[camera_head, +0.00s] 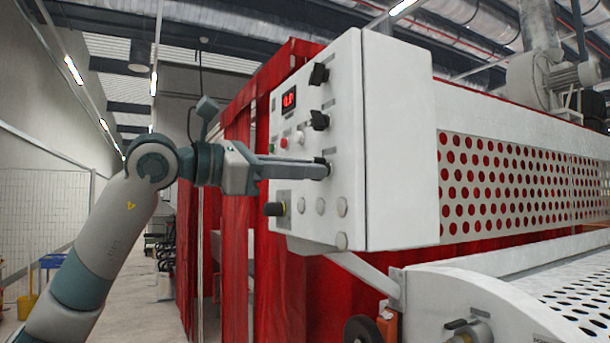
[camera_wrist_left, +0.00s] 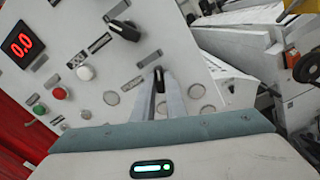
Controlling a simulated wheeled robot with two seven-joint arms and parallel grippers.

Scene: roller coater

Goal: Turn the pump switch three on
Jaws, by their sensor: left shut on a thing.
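The white control panel (camera_head: 343,205) carries three black rotary knobs in a column: a top knob (camera_head: 318,74), a middle knob (camera_head: 319,120) and a lower one between my fingers. My left gripper (camera_head: 323,169) reaches the panel from the left and is shut on the lower black knob. In the left wrist view, this gripped knob (camera_wrist_left: 159,77) stands between the two grey fingertips, its handle roughly upright in the picture. The middle knob (camera_wrist_left: 123,30) shows above and left of it, with its handle slanted. My right gripper is not in view.
A red display (camera_wrist_left: 22,45) reads 0.0. A red button (camera_wrist_left: 60,93), a white button (camera_wrist_left: 86,73) and a green button (camera_wrist_left: 39,109) sit near the gripper. Red curtains (camera_head: 247,270) hang behind the panel.

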